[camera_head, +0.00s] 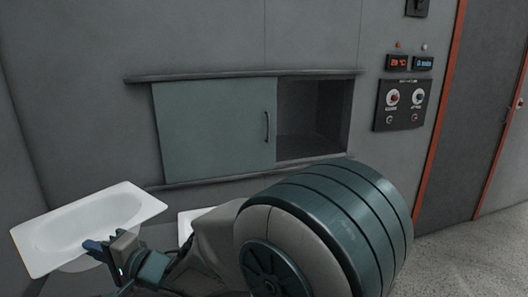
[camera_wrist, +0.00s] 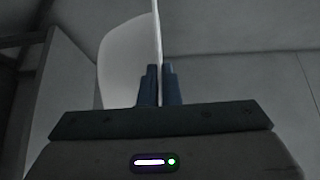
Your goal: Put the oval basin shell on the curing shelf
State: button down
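A white shell (camera_head: 85,222) with a straight-sided outer rim and a long rounded hollow is at the lower left in the head view, tilted. My gripper (camera_head: 95,245) is shut on its near edge. In the wrist view the thin rim of the shell (camera_wrist: 122,50) stands between the two blue fingers (camera_wrist: 159,75). A recessed wall compartment (camera_head: 310,115), perhaps the curing shelf, is open at its right part. A grey-green sliding door (camera_head: 210,125) with a handle covers its left part. The compartment's floor is dark and mostly hard to see.
A second white object (camera_head: 186,222) shows below the compartment, mostly hidden by my arm. Ledges run above (camera_head: 235,75) and below the door. A control panel (camera_head: 403,104) with dials and lit displays is on the wall right of the opening. Open floor (camera_head: 470,250) lies at the right.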

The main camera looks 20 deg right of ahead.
aim_at(285, 147)
jog(key=z, duration=0.4)
jog(key=i, duration=0.35)
jog(key=z, duration=1.2)
jog(key=i, duration=2.2)
jog(key=u, duration=0.4)
